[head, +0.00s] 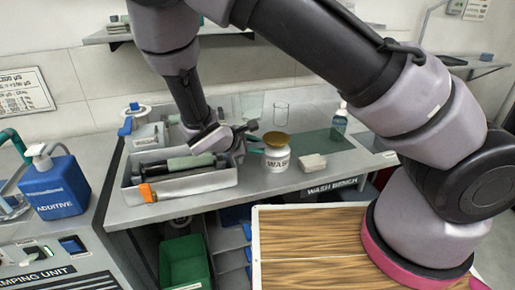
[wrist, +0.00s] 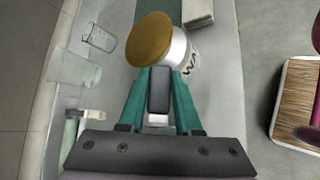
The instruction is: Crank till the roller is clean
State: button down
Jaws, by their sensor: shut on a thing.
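The roller (head: 190,162) lies in a grey trough (head: 195,185) on the wash bench; its surface looks grey-green with a dark part at the left. My gripper (head: 252,141) is at the trough's right end, partly hidden by my own wrist. In the wrist view, its green fingers (wrist: 159,92) are shut on a dark grip (wrist: 158,88), which looks like the crank handle. The rest of the crank is hidden. A white jar marked WASH (head: 277,160) with a brown top stands just right of my fingers; its brown top (wrist: 150,38) shows just beyond the fingertips in the wrist view.
A clear glass (head: 281,115), a pale block (head: 312,162) and a small bottle (head: 340,120) stand on the bench. A blue additive jug (head: 52,185) is at the left. A wooden-topped surface (head: 310,245) is in front, and a green bin (head: 185,262) is below.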

jog(key=w+a+n+g+h, duration=0.1)
jog(key=w+n+g, duration=0.1)
jog(key=w+g, duration=0.2)
jog(key=w+a+n+g+h, duration=0.1)
jog(key=w+a+n+g, duration=0.1)
jog(key=w+g, duration=0.3)
jog(key=shift+w+a+n+h, duration=0.3)
jog(key=shift+w+n, duration=0.3)
jog(key=shift+w, duration=0.9)
jog(key=c, duration=0.6)
grip_release()
jog(key=v, duration=1)
jog(key=shift+w+a+r, duration=0.2)
jog(key=shift+w, duration=0.05)
